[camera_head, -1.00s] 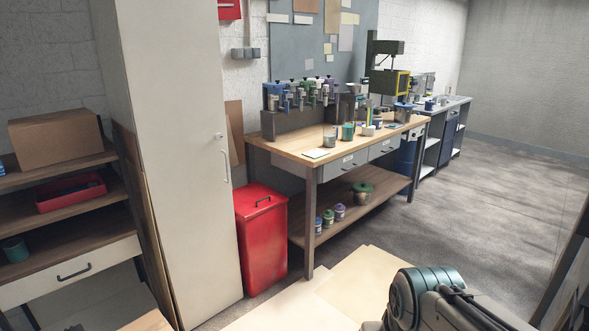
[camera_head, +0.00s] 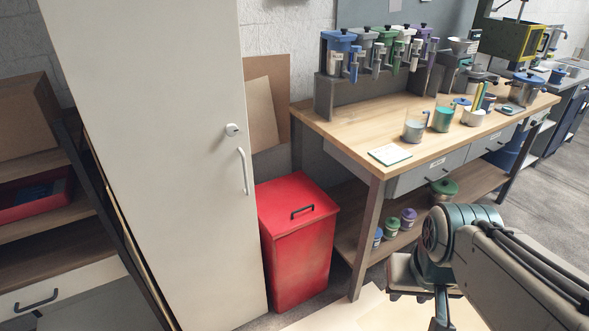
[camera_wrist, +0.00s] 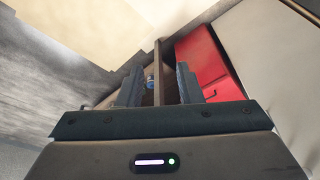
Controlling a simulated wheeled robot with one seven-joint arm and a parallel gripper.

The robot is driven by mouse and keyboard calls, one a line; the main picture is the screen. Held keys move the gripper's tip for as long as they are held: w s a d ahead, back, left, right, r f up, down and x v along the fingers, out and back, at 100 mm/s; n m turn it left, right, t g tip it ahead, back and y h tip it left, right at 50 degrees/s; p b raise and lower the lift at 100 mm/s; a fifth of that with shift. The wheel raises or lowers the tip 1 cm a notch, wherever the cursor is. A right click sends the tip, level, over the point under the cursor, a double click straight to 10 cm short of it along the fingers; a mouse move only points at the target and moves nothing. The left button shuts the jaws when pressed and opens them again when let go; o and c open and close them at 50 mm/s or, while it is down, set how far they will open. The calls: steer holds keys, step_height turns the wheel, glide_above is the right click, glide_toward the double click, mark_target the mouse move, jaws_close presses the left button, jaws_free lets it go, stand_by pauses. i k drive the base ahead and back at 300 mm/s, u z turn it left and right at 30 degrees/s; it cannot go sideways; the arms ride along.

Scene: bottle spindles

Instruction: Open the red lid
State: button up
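The red lid (camera_head: 292,200) lies closed on top of the red bin (camera_head: 300,262), with a dark bar handle (camera_head: 302,211) on it. The bin stands on the floor between the tall cream cabinet and the workbench. The red bin also shows at the upper right of the wrist view (camera_wrist: 212,70), partly behind a finger. My gripper (camera_wrist: 158,85) has its two fingers apart with nothing between them. In the head view my arm is at the lower right, apart from the bin and to its right.
The tall cream cabinet (camera_head: 150,130) stands directly left of the bin. The wooden workbench (camera_head: 350,120) is to the right, with bottles, cups and a spindle rack on top and small lidded pots (camera_head: 408,217) on its lower shelf. Pale sheets (camera_head: 370,312) lie on the floor in front.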

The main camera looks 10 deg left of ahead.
mark_target(290, 204)
steer(key=u, duration=0.3)
steer(key=i, duration=1.4)
steer(key=u, duration=0.35)
